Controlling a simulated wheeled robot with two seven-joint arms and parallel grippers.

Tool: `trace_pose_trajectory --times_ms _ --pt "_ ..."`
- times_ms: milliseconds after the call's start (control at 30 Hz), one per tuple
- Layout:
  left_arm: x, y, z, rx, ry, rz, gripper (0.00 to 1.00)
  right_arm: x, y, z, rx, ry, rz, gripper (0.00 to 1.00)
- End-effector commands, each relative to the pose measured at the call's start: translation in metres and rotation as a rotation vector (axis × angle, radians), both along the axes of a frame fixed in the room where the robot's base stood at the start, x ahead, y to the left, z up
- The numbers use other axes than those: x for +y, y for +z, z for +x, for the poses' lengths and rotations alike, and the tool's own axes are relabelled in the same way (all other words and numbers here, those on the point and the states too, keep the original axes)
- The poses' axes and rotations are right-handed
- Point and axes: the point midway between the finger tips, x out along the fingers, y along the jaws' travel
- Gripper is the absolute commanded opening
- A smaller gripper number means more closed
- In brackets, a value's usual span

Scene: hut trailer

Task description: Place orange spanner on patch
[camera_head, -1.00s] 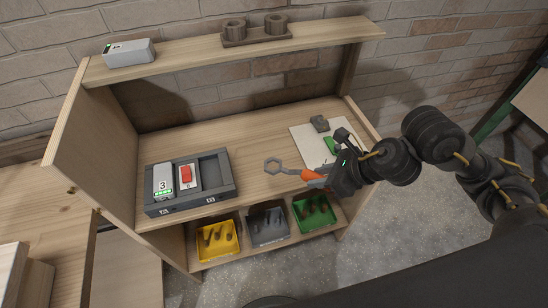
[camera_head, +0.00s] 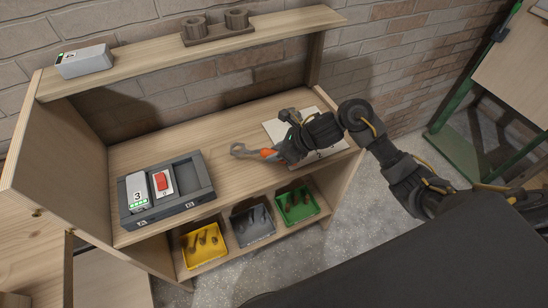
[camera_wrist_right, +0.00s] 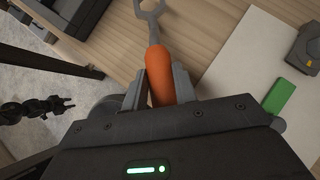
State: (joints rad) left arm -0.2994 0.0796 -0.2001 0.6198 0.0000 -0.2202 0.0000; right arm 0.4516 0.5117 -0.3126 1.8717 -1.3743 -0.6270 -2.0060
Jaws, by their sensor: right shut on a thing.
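The orange spanner (camera_head: 268,154) has an orange handle and a grey open-ring metal head. My right gripper (camera_head: 283,152) is shut on its handle, the head pointing left over the bench. The wrist view shows the orange handle (camera_wrist_right: 159,75) between the two fingers (camera_wrist_right: 160,90). I cannot tell whether the spanner touches the bench. The white patch (camera_head: 273,130) lies on the bench's right side, partly hidden by my right arm. In the wrist view, the patch (camera_wrist_right: 245,60) is right of the gripper. My left gripper is not in view.
A grey object (camera_wrist_right: 304,48) and a green block (camera_wrist_right: 279,96) lie on the patch. A grey dock (camera_head: 196,178) with numbered modules stands at left on the bench (camera_head: 225,130). Yellow (camera_head: 205,262), grey (camera_head: 254,240) and green (camera_head: 298,219) bins sit below.

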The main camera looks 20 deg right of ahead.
Motion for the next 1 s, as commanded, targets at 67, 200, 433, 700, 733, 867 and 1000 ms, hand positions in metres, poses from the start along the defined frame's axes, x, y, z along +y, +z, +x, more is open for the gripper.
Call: trace_pose_trajectory --times_ms 67,200,433,700,733,867,1000 --pt "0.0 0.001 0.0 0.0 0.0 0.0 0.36 0.0 -0.004 0.005 -0.001 -0.002 0.002 0.0" --pt "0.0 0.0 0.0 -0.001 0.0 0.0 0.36 0.0 -0.006 0.007 -0.003 0.0 0.0 0.0" --pt "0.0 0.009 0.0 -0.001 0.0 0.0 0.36 0.002 -0.028 0.01 0.006 -0.003 0.005 0.0" --pt "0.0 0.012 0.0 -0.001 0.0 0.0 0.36 0.001 -0.043 0.012 -0.004 -0.001 0.001 0.0" --pt "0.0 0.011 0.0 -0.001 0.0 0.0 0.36 0.001 -0.043 0.012 -0.005 0.0 0.0 0.0" --pt "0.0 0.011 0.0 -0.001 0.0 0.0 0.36 0.001 -0.043 0.012 -0.003 0.0 -0.001 0.35" --pt "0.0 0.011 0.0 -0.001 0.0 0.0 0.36 0.001 -0.043 0.012 -0.003 0.0 -0.001 0.5"
